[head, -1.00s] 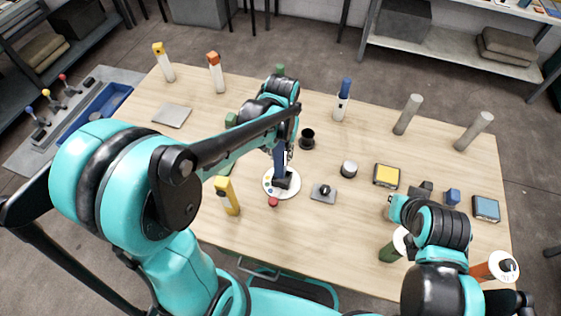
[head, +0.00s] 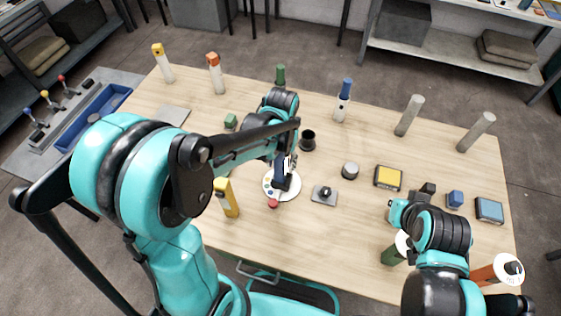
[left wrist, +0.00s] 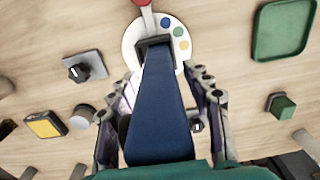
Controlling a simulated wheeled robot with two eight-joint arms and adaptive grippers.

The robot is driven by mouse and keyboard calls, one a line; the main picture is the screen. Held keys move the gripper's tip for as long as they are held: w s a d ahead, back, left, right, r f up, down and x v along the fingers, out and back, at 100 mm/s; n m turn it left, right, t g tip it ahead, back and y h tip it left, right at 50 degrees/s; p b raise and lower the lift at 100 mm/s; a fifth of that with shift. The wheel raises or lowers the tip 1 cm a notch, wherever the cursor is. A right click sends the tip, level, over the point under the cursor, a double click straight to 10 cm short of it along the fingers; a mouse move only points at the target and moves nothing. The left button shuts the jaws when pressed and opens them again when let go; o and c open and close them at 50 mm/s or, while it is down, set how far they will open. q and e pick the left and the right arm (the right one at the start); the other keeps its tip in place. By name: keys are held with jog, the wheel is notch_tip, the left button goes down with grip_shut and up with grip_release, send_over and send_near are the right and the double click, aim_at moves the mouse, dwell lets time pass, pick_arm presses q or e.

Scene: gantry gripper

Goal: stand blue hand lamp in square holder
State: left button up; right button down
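A dark blue tapered body, which I take to be the blue hand lamp (head: 281,172), stands over a white disc with coloured dots. In the left wrist view the blue lamp (left wrist: 158,110) runs down to a dark square base (left wrist: 155,42), apparently the square holder; the exact fit is hidden. My left gripper (head: 287,161) is around the lamp. In the left wrist view its fingers (left wrist: 160,78) flank the lamp with narrow gaps, so it looks open. My right gripper is at the table's right front; its fingers are not clear.
A red knob (head: 273,203) and a grey plate with a black knob (head: 324,194) are close by. A yellow lamp-like piece (head: 228,198) stands left, a black cup (head: 308,140) behind. A white piece with blue top (head: 343,101) stands farther back.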

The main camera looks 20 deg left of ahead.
pick_arm(q)
jog(key=shift+r, duration=0.3)
notch_tip(320, 180, up, 11)
jog(key=p, duration=0.3)
jog(key=shift+d+p, duration=0.1)
jog(key=shift+p, duration=0.2)
jog(key=shift+s+r, duration=0.15)
jog(key=shift+r, duration=0.3)
jog(key=s+a+r+t, duration=0.1)
jog(key=s+a+t, duration=0.3)
jog(key=s+t, duration=0.3)
jog(key=s, duration=0.3)
jog(key=shift+a+r, duration=0.2)
jog(key=shift+r, duration=0.1)
jog(key=shift+f, duration=0.1)
